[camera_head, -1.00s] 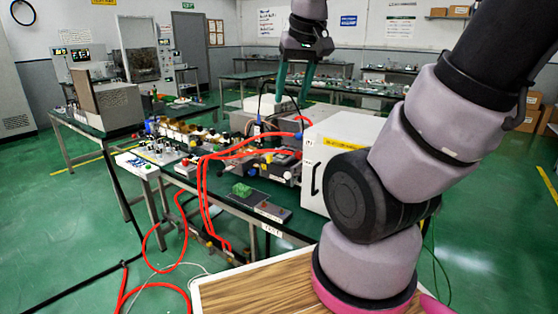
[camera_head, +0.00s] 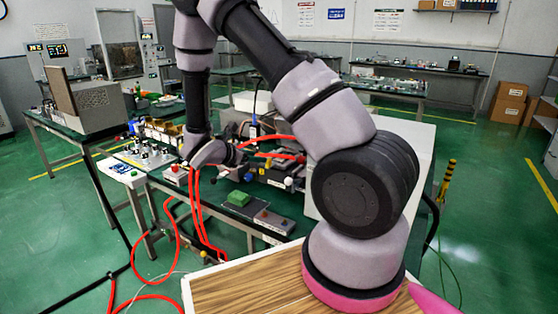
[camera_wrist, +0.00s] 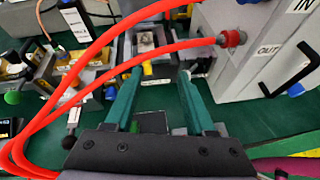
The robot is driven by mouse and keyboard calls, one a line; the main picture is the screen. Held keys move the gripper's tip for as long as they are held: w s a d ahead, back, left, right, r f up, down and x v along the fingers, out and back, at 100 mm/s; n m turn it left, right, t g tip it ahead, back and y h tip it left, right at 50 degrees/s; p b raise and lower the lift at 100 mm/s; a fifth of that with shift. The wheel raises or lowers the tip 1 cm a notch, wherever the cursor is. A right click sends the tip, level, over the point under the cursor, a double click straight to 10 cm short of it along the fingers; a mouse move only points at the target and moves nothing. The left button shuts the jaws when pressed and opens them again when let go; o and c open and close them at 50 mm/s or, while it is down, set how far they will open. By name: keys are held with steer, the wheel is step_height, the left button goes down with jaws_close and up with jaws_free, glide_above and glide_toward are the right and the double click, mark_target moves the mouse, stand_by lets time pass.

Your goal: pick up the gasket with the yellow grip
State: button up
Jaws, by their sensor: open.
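In the wrist view my gripper (camera_wrist: 161,75) is open, its two green fingers apart with nothing held between them. Just beyond the fingertips, slightly left of centre, is a small yellow piece (camera_wrist: 147,68). It lies at the near side of a metal block with a pale square part (camera_wrist: 145,40) on top. This may be the gasket with its yellow grip; it is too small to be sure. In the head view my arm reaches down over the bench, and the fingers cannot be made out there.
Red hoses (camera_wrist: 100,50) cross the bench and pass close to the fingers. A white box (camera_wrist: 240,45) with a black handle stands to the right. A green block (camera_head: 239,198) and a grey control box (camera_head: 273,221) sit at the bench's front. Other fixtures crowd the left.

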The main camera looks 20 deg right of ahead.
mark_target(267, 163)
steer(key=shift+w+d+f+n+t, duration=0.4)
steer(key=shift+w+d+f+n, duration=0.3)
steer(key=shift+w+d+f, duration=1)
steer(key=shift+w+d+f+n+t, duration=0.4)
steer(key=shift+w+d+f+n, duration=0.3)
steer(key=shift+w+d+f, duration=1)
steer(key=shift+s+f, duration=0.2)
steer(key=shift+f, duration=0.05)
steer(key=shift+c, duration=0.3)
jaws_close()
